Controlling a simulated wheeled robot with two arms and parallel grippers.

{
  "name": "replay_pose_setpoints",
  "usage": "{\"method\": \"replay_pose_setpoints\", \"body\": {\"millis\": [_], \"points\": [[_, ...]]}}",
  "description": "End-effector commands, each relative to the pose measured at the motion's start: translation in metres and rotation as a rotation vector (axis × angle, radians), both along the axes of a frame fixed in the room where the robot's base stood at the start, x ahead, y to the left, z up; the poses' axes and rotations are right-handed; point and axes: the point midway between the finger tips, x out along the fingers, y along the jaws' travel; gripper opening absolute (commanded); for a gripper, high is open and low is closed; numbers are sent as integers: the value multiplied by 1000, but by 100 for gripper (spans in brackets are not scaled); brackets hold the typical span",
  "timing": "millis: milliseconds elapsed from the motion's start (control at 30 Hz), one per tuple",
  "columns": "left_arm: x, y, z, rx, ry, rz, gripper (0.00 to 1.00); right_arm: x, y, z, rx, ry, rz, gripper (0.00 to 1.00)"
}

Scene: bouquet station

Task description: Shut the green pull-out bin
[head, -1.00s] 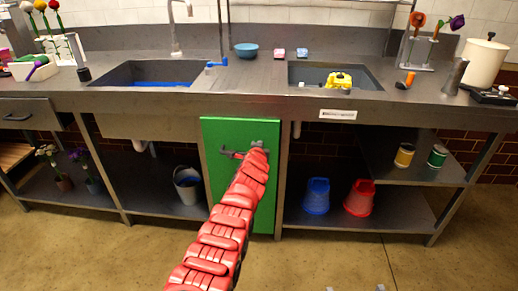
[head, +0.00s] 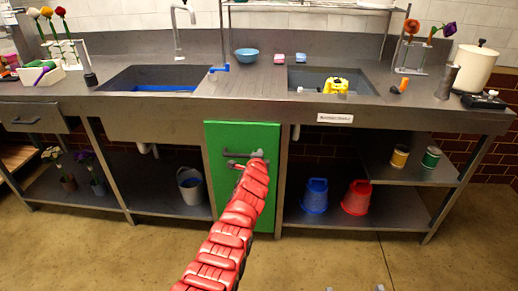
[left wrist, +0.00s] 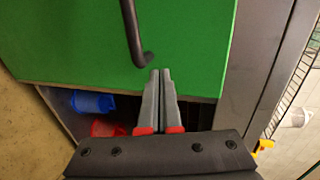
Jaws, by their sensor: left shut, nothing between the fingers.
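The green pull-out bin (head: 228,195) shows its flat front panel under the counter, between the two sinks. I cannot tell exactly how far it stands out. Its dark bar handle (head: 232,154) runs across the upper part; one bent end of the handle (left wrist: 134,35) shows in the left wrist view, over the green front (left wrist: 70,45). My left gripper (head: 236,165) is in front of the panel at the handle, partly hidden by my red arm. In the left wrist view its fingers (left wrist: 160,72) are shut together and empty, with tips close to the handle's end.
A blue bucket (head: 315,197) and a red bucket (head: 357,198) stand on the lower shelf right of the bin. A grey bucket (head: 191,187) stands to its left. The counter (head: 258,92) overhangs the bin. The floor in front (head: 120,255) looks clear.

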Motion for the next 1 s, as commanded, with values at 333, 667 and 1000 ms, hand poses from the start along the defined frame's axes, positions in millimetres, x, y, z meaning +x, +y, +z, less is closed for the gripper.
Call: {"method": "replay_pose_setpoints", "body": {"millis": [333,667,1000], "points": [[-31,2,11,-3,2,1,0,0,0,36,0,1,0,100],[-69,3,19,-4,6,2,0,0,0,50,0,0,0,100],[-87,4,25,-3,5,2,0,0,0,53,0,0,0,100]]}}
